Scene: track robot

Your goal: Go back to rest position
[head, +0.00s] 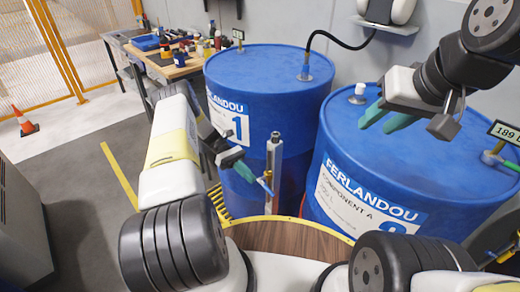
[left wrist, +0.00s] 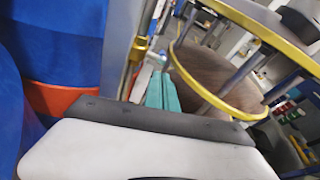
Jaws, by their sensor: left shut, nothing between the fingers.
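My left gripper (head: 266,187) reaches over the floor gap in front of the left blue barrel. Its green fingers are together and hold nothing; they also show in the left wrist view (left wrist: 162,92). The fingertips are close to a grey upright post (head: 273,160); I cannot tell whether they touch it. My right gripper (head: 380,128) hangs over the lid of the right blue barrel (head: 440,165). Its two green fingers are apart, with nothing seen between them.
The left blue barrel (head: 270,85) has a black hose at its top. A round wooden tray with a yellow rim (head: 285,219) lies in front of me. A workbench with tools (head: 175,72) and an orange cone (head: 25,124) stand at the left. Grey floor at the left is clear.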

